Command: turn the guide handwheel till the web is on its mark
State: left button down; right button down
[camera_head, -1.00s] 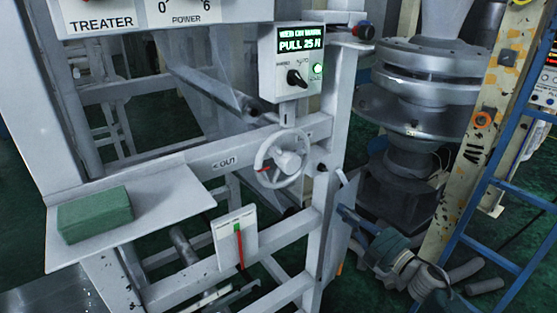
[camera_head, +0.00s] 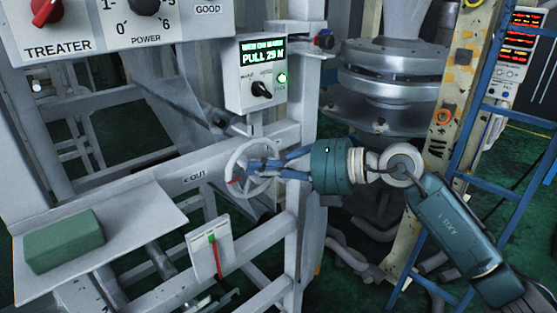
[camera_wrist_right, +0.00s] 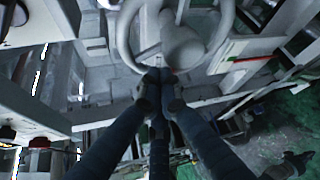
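The guide handwheel (camera_head: 228,163) is a pale spoked wheel with a red mark at its lower left, on the frame beside the label OUT. My right gripper (camera_head: 258,165) reaches it from the right; in the right wrist view its fingers (camera_wrist_right: 158,78) come together at the wheel's rim (camera_wrist_right: 125,42) and look shut on it. The fingers hide part of the hub. My left gripper is out of view.
A green block (camera_head: 64,240) lies on the shelf (camera_head: 150,215) at left. The treater panel (camera_head: 115,30) is above it. A metal column (camera_head: 390,80), a chipped cream post (camera_head: 450,90) and a blue ladder (camera_head: 480,110) stand right, near my arm.

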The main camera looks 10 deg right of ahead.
jog(key=x, duration=0.2)
jog(key=shift+w+a+f+p, duration=0.1)
jog(key=shift+a+p, duration=0.15)
jog(key=shift+p, duration=0.05)
jog(key=shift+w+d+r+m+y, duration=0.4)
jog(key=shift+d+m+y, duration=0.1)
jog(key=shift+m, duration=0.2)
